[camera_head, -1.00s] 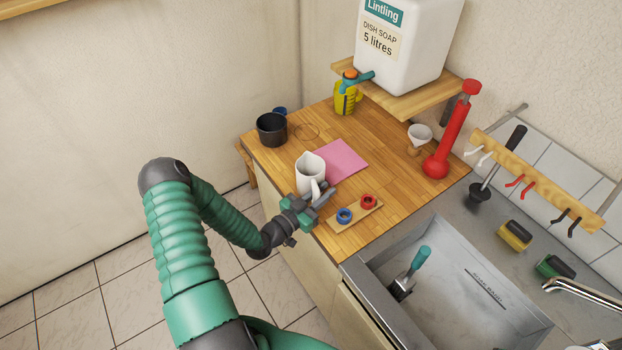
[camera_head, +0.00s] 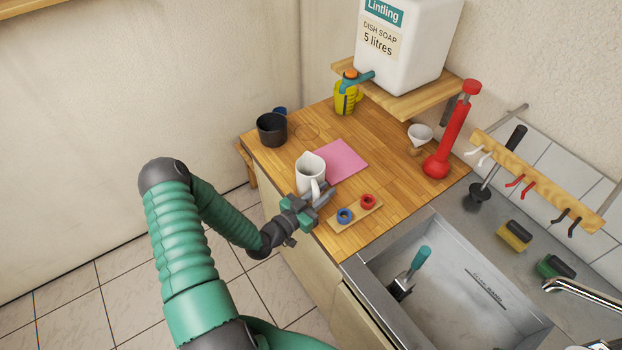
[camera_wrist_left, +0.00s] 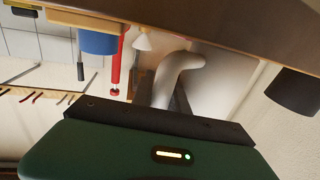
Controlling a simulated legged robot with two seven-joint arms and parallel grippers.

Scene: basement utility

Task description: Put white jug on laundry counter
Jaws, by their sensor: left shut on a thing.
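The white jug (camera_head: 310,173) stands upright at the left front edge of the wooden laundry counter (camera_head: 385,195), beside a pink cloth. My left gripper (camera_head: 319,196) is at the jug's near side and shut on its handle (camera_head: 315,187). In the left wrist view the white handle (camera_wrist_left: 178,75) runs between the dark fingers, and the picture is turned over. I cannot tell from the head view whether the jug's base touches the counter. My right gripper is not in view.
A black pot (camera_head: 271,129) stands behind the jug. A wooden holder (camera_head: 354,215) with a blue and a red ring is right of the gripper. A sink (camera_head: 450,290) lies at the lower right. A red plunger-like tool (camera_head: 453,140) stands at the right.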

